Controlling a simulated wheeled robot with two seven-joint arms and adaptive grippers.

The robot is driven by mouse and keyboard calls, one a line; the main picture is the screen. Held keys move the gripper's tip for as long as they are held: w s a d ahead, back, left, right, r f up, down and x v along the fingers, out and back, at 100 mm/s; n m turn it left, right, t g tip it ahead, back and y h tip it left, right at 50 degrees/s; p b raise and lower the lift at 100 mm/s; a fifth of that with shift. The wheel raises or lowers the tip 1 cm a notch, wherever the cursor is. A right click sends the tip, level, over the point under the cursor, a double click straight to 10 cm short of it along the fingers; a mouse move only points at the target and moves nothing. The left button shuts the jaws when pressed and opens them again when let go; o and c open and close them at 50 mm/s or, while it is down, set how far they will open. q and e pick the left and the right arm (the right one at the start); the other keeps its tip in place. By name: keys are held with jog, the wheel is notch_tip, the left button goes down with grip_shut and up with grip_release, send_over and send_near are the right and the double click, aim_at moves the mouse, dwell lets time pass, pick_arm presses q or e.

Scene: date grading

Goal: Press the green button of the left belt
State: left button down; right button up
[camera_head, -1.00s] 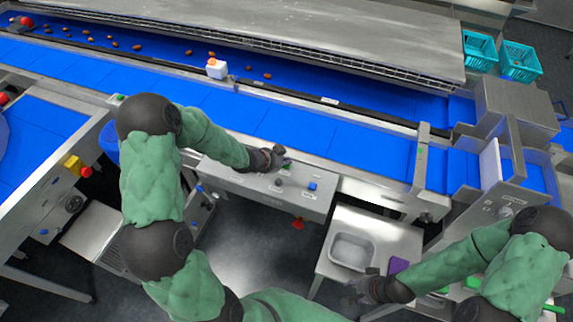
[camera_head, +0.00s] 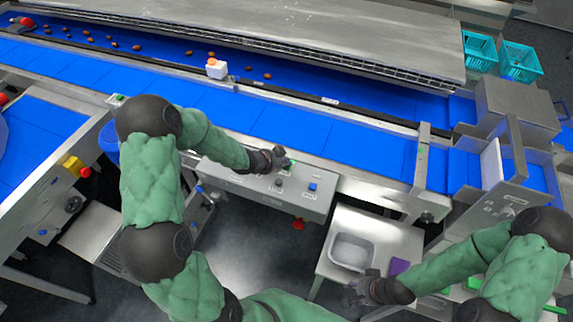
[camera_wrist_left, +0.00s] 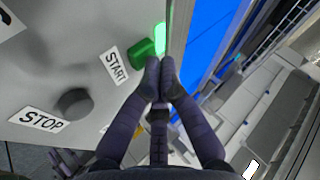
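The control box (camera_head: 240,181) sits at the front edge of the long blue belt (camera_head: 285,127). In the left wrist view, its green button (camera_wrist_left: 141,53) is beside the START label, with a bright green glow (camera_wrist_left: 160,38) just beyond it. A dark round STOP button (camera_wrist_left: 74,103) is further left. My left gripper (camera_head: 282,156) is at the box, its fingertips together and empty. In the left wrist view, these fingertips (camera_wrist_left: 160,76) are right beside the green button; I cannot tell whether they touch it. My right gripper (camera_head: 356,290) is low near the side table, its fingers too small to judge.
A side table holds a clear tray (camera_head: 352,251) and a purple item (camera_head: 399,266). Another blue belt (camera_head: 40,135) is at left. Several dates lie on the far belt.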

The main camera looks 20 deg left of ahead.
pick_arm(q)
jog(key=shift+r+p, duration=0.7)
jog(key=shift+r, duration=0.1)
jog(key=shift+r, duration=0.1)
notch_tip(320, 180, up, 5)
jog(key=p, duration=0.4)
jog(key=shift+s, duration=0.1)
dwell(0.8)
